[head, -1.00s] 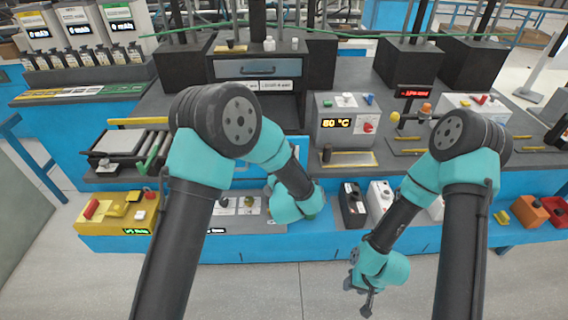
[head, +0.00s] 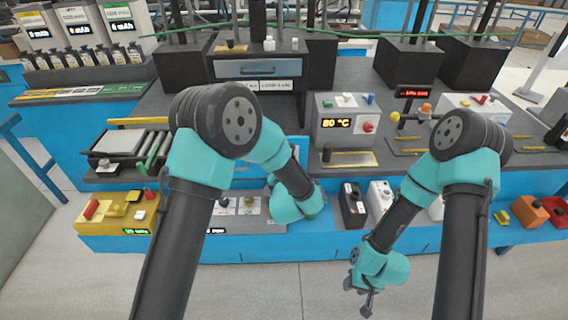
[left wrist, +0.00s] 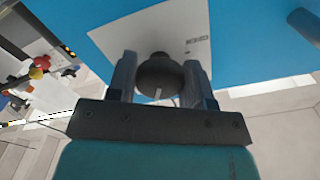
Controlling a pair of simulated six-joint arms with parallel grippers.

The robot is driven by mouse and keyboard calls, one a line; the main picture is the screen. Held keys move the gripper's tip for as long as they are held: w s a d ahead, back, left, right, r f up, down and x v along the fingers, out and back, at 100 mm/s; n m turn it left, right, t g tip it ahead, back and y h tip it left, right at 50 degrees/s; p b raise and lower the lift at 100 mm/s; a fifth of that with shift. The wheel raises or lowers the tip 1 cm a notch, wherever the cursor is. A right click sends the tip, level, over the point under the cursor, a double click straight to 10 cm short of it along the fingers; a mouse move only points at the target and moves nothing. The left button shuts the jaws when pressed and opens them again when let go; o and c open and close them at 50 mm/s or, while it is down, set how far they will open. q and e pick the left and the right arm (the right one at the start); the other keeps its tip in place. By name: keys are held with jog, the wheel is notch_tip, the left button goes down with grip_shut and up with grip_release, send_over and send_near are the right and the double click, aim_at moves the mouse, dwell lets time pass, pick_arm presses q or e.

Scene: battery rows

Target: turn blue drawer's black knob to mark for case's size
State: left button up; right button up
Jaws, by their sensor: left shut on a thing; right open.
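In the left wrist view a round black knob (left wrist: 160,76) with a pale pointer line stands on a white label plate (left wrist: 115,38) on the blue drawer front (left wrist: 250,40). My left gripper (left wrist: 164,78) has one finger on each side of the knob and is shut on it. The marks on the plate are too small and blurred to read. In the head view my left arm's own links hide the knob and the left fingertips. My right gripper (head: 362,292) is open and empty, low in front of the blue bench. I cannot pick out the case.
A grey box (head: 342,122) with an 80 °C display stands on the bench. A yellow control box (head: 115,212) is at the left front. Black and white small boxes (head: 352,203) stand between my arms. The floor (head: 270,285) in front is clear.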

pick_arm(q)
jog(key=m, duration=0.6)
jog(key=shift+m, duration=0.3)
jog(key=m, duration=0.5)
jog(key=shift+m, duration=0.3)
jog(key=o, duration=0.9)
jog(key=shift+s, duration=0.1)
jog(key=s, duration=1.7)
jog(key=shift+s+d, duration=0.15)
jog(key=shift+d, duration=0.15)
